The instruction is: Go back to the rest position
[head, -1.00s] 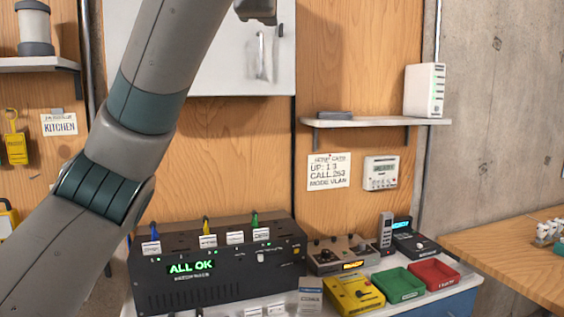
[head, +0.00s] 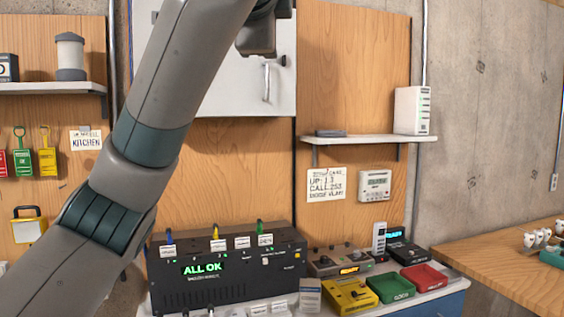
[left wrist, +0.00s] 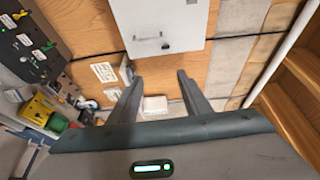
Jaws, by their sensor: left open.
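My left arm rises across the left of the head view, and part of its wrist shows at the top edge, in front of the white wall cabinet (head: 215,80). The fingertips are out of the head view. In the left wrist view my left gripper (left wrist: 158,82) has its two fingers spread apart with nothing between them. The white cabinet (left wrist: 160,22) lies beyond the fingers there. My right gripper is in neither view.
A black panel box (head: 225,275) reading "ALL OK" stands on the bench, with yellow, green (head: 389,287) and red (head: 424,277) trays to its right. A shelf (head: 365,138) holds a white device (head: 411,110). A wooden table (head: 510,262) stands at the right.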

